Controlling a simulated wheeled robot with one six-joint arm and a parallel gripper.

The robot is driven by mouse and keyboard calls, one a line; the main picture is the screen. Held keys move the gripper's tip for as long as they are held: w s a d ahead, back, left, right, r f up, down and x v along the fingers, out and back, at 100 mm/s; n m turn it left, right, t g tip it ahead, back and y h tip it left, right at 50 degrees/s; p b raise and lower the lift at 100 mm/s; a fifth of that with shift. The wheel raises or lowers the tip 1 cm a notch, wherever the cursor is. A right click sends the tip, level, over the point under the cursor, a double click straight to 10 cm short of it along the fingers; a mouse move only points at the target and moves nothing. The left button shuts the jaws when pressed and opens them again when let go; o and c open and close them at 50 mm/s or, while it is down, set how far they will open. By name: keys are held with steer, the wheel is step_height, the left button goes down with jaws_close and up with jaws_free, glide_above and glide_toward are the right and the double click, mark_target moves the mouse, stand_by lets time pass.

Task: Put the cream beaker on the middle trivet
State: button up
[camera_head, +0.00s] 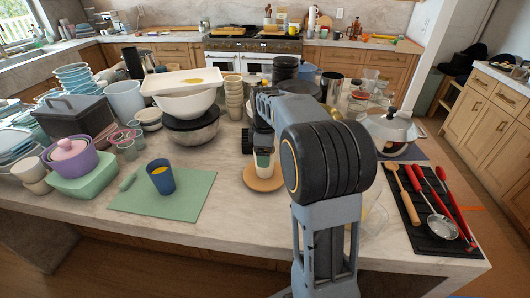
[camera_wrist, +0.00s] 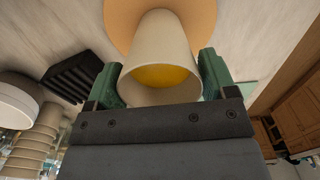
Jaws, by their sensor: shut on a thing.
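The cream beaker (camera_wrist: 160,45) is between the two green fingers of my gripper (camera_wrist: 160,82) in the wrist view, with yellow showing inside its mouth. In the head view the beaker (camera_head: 262,171) is partly hidden by my gripper (camera_head: 263,155) and looks upright. A round tan trivet (camera_head: 277,184) lies under the beaker on the island. It also shows past the beaker's base in the wrist view (camera_wrist: 205,18). I cannot tell whether the base touches the trivet or hangs just above it. My gripper is shut on the beaker.
A blue cup (camera_head: 161,178) stands on a green mat (camera_head: 195,198) to the left. White and metal bowls (camera_head: 190,132) and stacked cups (camera_head: 234,98) stand behind. A kettle (camera_head: 390,128) and a black utensil tray (camera_head: 420,228) are at right. Bare counter lies in front.

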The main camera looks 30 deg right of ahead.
steer(key=o, duration=1)
steer(key=shift+r, duration=0.1)
step_height(320, 180, up, 11)
steer(key=p, duration=0.1)
steer(key=s+a+f+m+t, duration=0.2)
steer(key=s+a+f+m, duration=0.3)
steer(key=s, duration=0.4)
steer(key=s+a+f+m+t, duration=0.1)
steer(key=s+a+f+m, duration=0.4)
steer(key=s, duration=0.4)
steer(key=shift+s+a+f+m+t, duration=0.15)
steer(key=shift+s+f+m+t, duration=0.25)
steer(key=shift+m, duration=0.3)
steer(key=shift+w, duration=0.1)
